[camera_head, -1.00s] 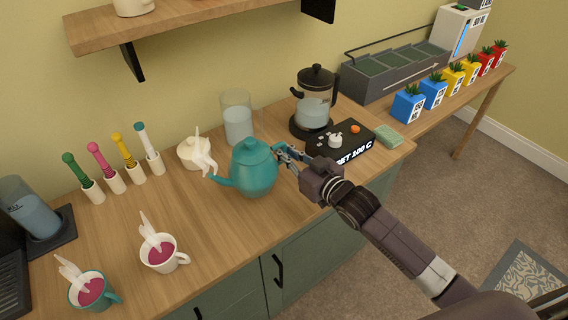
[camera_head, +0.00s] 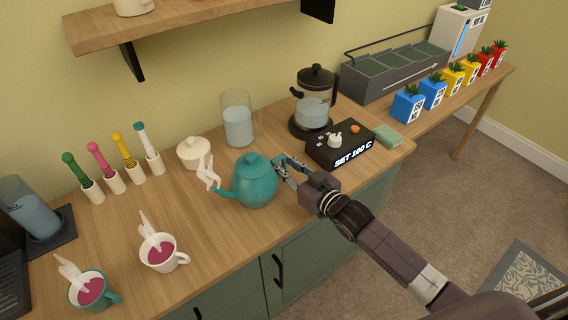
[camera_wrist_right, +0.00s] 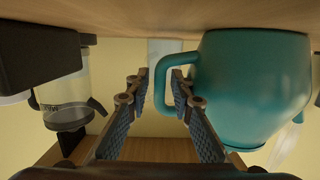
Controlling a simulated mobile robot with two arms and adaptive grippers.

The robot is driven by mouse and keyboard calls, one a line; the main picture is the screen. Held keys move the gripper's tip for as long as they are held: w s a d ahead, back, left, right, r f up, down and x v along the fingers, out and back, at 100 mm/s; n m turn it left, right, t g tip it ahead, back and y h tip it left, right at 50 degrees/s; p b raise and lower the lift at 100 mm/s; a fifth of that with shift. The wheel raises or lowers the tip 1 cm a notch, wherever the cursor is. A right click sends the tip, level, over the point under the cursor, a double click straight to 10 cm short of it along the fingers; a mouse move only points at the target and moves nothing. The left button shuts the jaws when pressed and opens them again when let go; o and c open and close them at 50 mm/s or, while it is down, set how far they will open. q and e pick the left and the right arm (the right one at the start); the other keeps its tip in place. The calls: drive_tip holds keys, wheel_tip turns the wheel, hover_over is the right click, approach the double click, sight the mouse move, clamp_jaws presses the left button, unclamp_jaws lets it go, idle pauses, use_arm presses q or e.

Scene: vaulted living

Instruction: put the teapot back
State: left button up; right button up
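The teal teapot (camera_head: 256,183) stands upright on the wooden counter (camera_head: 215,235), spout to the left with a pale plume of steam at its tip. In the right wrist view the teapot (camera_wrist_right: 250,85) appears upside down, its base at the counter surface. My right gripper (camera_head: 283,170) is at the teapot's handle. In the wrist view its fingers (camera_wrist_right: 160,78) are apart, one on each side of the handle, with a small gap visible beside it. My left gripper is not in view.
A white lidded pot (camera_head: 194,153) and a glass container (camera_head: 238,122) stand behind the teapot. A black box marked SET 100 C (camera_head: 341,150) and a kettle (camera_head: 314,105) are to the right. Two steaming mugs (camera_head: 160,253) stand at front left. A shelf (camera_head: 190,27) hangs above.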

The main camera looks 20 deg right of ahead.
drive_tip(key=shift+r, duration=0.2)
drive_tip(key=shift+s+d+f, duration=0.1)
drive_tip(key=shift+s, duration=0.15)
drive_tip(key=v, duration=1.1)
drive_tip(key=shift+s+d+b, duration=0.1)
drive_tip(key=shift+s+b, duration=0.15)
drive_tip(key=shift+b, duration=0.15)
